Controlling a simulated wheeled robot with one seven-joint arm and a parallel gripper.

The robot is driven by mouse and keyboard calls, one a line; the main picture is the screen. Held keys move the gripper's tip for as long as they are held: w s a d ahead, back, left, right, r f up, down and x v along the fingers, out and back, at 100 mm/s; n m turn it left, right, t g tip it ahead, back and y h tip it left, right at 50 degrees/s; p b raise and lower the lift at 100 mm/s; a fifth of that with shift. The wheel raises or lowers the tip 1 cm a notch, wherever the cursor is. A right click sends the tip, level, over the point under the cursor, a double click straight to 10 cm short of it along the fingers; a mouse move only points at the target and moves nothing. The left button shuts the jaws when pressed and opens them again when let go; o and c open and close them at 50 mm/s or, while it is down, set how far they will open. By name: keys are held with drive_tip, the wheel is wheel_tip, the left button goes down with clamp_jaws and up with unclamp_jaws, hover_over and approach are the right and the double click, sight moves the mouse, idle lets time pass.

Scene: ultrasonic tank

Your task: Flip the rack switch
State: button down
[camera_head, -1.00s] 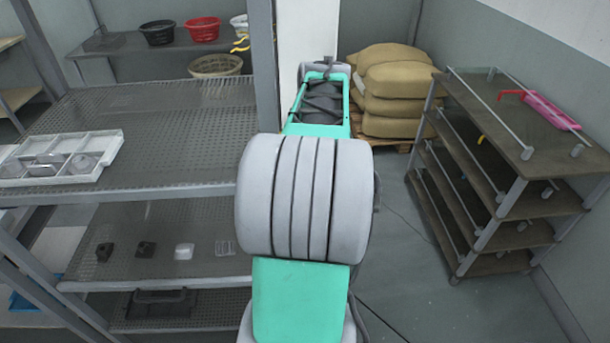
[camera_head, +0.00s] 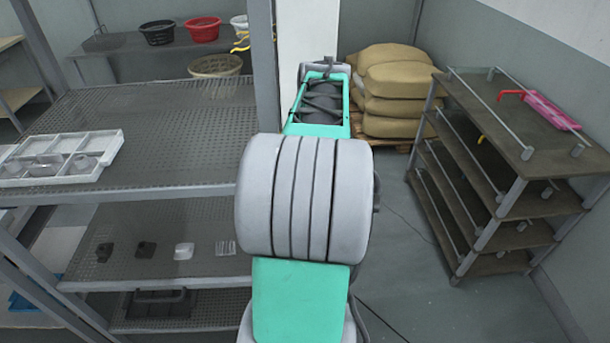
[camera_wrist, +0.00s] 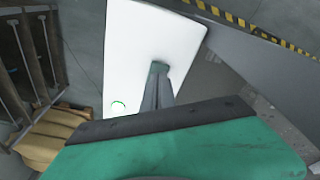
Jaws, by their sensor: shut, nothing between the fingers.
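A white panel (camera_wrist: 135,45) fills the upper middle of the wrist view. A small green-lit arc (camera_wrist: 118,104) shows on its lower left part; it may belong to the rack switch, but its form is too small to tell. My gripper (camera_wrist: 159,68) is shut and empty, its tips in front of the panel, up and to the right of the arc. I cannot tell whether the tips touch the panel. In the head view a white upright (camera_head: 308,30) stands behind my arm. No switch shows there, and my arm hides my gripper.
A perforated metal rack (camera_head: 170,130) with a white divided tray (camera_head: 62,160) stands at left. Stacked sacks (camera_head: 390,85) lie behind my arm on a pallet. A shelf cart (camera_head: 510,150) stands at right, with open floor (camera_head: 400,270) before it.

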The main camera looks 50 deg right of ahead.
drive_tip(key=shift+f+b, duration=0.7)
drive_tip(key=shift+f, duration=0.25)
idle(0.3)
wheel_tip(320, 180, up, 7)
drive_tip(key=p, duration=0.5)
drive_tip(key=shift+r+p, duration=0.1)
drive_tip(key=shift+p, duration=0.25)
